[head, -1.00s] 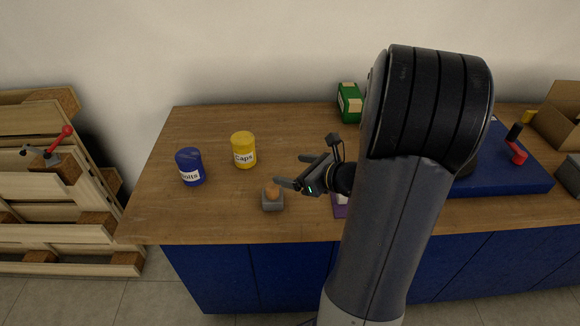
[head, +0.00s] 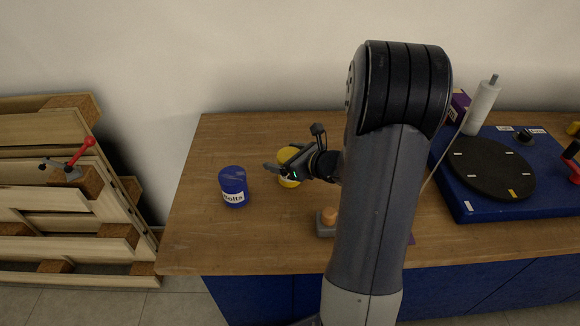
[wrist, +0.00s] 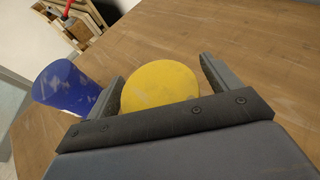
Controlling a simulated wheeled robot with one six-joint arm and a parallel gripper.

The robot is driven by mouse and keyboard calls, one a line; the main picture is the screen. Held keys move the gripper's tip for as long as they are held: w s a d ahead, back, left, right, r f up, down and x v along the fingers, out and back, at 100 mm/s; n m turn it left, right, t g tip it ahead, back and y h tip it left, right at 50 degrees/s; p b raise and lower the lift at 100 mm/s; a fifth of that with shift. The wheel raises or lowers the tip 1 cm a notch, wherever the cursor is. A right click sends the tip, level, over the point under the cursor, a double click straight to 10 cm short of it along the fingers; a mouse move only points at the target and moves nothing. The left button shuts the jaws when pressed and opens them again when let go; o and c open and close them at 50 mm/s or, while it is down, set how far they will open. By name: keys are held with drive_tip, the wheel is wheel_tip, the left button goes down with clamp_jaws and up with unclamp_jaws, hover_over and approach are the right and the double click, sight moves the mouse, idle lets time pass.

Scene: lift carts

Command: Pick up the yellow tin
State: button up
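The yellow tin (head: 289,181) stands on the wooden table in the head view, mostly hidden behind my gripper. In the wrist view its round yellow top (wrist: 160,84) lies between the two fingers. My gripper (head: 281,167) is open, with one finger to each side of the tin. The wrist view shows the open fingers (wrist: 160,80) with a small gap at the right finger; whether the left finger touches the tin I cannot tell.
A blue tin labelled Bolts (head: 233,186) stands just left of the yellow tin, close to my gripper. A grey block with an orange knob (head: 326,224) stands nearer the front edge. A blue base with a black turntable (head: 487,168) is at the right. Wooden pallets (head: 70,235) stand left of the table.

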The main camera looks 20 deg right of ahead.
drive_tip(key=c, duration=1.3)
